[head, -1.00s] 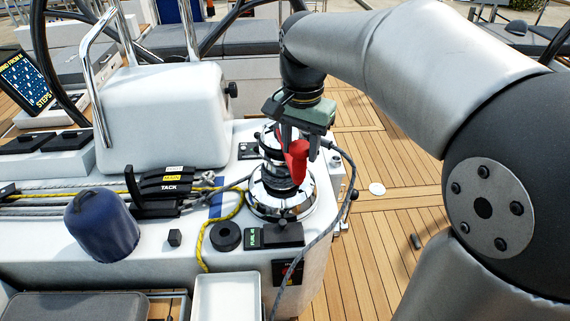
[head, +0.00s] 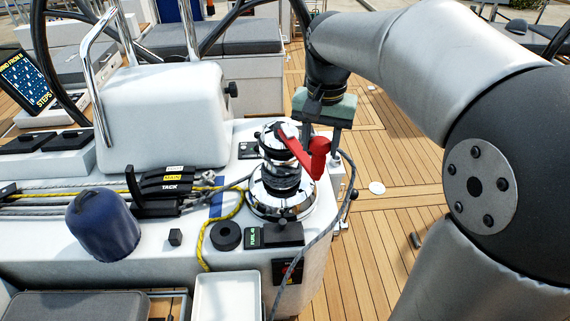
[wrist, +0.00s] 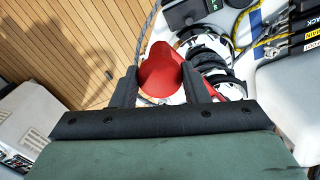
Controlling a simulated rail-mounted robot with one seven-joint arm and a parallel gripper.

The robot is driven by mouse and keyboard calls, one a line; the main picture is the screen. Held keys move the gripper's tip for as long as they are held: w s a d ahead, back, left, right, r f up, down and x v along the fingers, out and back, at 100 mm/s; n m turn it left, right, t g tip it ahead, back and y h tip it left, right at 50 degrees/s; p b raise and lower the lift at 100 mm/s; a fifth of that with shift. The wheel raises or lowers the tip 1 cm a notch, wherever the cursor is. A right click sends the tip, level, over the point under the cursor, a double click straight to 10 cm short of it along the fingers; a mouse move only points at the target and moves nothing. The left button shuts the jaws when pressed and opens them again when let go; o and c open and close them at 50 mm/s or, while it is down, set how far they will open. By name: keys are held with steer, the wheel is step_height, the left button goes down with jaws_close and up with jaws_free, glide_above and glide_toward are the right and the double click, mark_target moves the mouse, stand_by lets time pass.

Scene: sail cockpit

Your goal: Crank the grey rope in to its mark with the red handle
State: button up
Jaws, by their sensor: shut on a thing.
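The red handle (head: 319,158) sits on top of the chrome and black winch (head: 282,192), its arm pointing right and its upright grip at the outer end. My gripper (head: 322,146) is above the grip with its fingers down around it. In the wrist view the red grip (wrist: 160,72) is between the two dark fingers (wrist: 160,86). The grey rope (head: 232,186) runs from the black clutches (head: 168,188) to the winch drum and wraps it. Its tail (head: 322,238) loops round the right side and hangs down the front. A blue strip (head: 216,205) lies on the white deck left of the winch.
A yellow rope (head: 236,214) curves down left of the winch. A blue covered winch (head: 102,224), a black ring (head: 226,236) and a white tray (head: 228,298) are nearby. A white box (head: 165,112) with a chrome rail stands behind. Open teak floor (head: 375,225) lies right.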

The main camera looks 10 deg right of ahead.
steer(key=shift+w+d+n+p, duration=0.15)
steer(key=shift+w+d+n, duration=0.15)
steer(key=shift+d+n, duration=0.25)
steer(key=shift+w+d+n+p, duration=0.15)
steer(key=shift+w+d+n, duration=0.15)
steer(key=shift+d, duration=0.45)
steer(key=shift+w+d+n+p, duration=0.15)
steer(key=shift+w+d+n, duration=0.1)
steer(key=shift+d+n, duration=0.3)
steer(key=shift+d, duration=0.1)
steer(key=shift+w+d+n+p, duration=0.4)
steer(key=shift+w+d+n, duration=0.2)
steer(key=shift+d, duration=0.3)
steer(key=shift+w+d+n+p, duration=0.35)
steer(key=shift+w+d+n, duration=0.2)
steer(key=shift+d, duration=0.3)
steer(key=shift+w+d+n+p, duration=1)
steer(key=shift+w+d+n, duration=0.15)
steer(key=shift+w+d, duration=0.4)
steer(key=shift+a, duration=0.1)
